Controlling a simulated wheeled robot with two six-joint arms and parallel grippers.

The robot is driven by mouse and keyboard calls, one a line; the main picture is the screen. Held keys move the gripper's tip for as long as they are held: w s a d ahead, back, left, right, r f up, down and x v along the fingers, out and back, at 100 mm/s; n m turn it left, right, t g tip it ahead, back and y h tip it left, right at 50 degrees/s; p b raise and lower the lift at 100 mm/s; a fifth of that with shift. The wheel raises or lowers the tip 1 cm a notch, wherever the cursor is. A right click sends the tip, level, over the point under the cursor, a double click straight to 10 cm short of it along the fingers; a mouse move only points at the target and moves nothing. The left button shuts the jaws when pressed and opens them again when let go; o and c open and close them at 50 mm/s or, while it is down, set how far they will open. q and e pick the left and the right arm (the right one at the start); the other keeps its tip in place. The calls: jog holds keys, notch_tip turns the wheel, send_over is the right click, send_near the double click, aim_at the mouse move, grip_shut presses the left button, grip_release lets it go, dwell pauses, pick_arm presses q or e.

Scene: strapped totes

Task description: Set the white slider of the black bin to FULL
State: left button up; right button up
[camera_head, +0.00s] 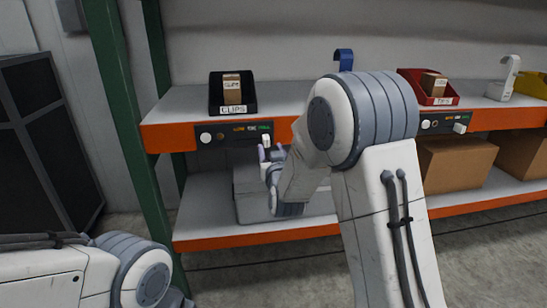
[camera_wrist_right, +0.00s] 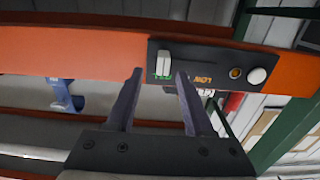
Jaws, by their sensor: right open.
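The black bin (camera_head: 213,100), labelled CLIPS and holding a brown box, stands on the upper shelf at left. On the shelf edge below it is a dark panel (camera_head: 228,134) with coloured LOW and FULL words. Its white slider (camera_head: 266,141) is at the right end, by green FULL; in the right wrist view the slider (camera_wrist_right: 163,63) also stands by the green word. My right gripper (camera_head: 271,152) is open just in front of the slider. In its wrist view the fingertips (camera_wrist_right: 160,73) straddle the slider's position; contact cannot be told. My left gripper is out of view.
A round white knob (camera_head: 205,138) and an amber light (camera_wrist_right: 236,73) sit on the same panel. A red bin (camera_head: 431,98) has a similar panel (camera_head: 440,125) to the right. A blue hook (camera_head: 344,58) and green post (camera_head: 125,110) stand nearby.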

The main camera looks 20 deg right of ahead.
jog(key=s, duration=0.6)
jog(key=shift+s+a, duration=0.2)
jog(key=shift+a, duration=0.2)
jog(key=s+a+f+n+g+y, duration=0.25)
jog(key=s+a+f+g, duration=0.2)
jog(key=s+a, duration=0.3)
jog(key=s+a+f+n+g+y, duration=0.25)
jog(key=s+a+f+g, duration=0.2)
jog(key=s+a, duration=0.3)
jog(key=s+d+n+g+h, duration=0.15)
jog(key=s+n+g, duration=0.5)
jog(key=s, duration=1.45)
notch_tip(320, 180, up, 28)
jog(key=m+g+p, duration=0.2)
jog(key=m+p, duration=0.1)
jog(key=p, duration=2.5)
jog(key=shift+s+f+p, duration=0.15)
jog(key=shift+s+p, duration=0.15)
jog(key=shift+s, duration=0.05)
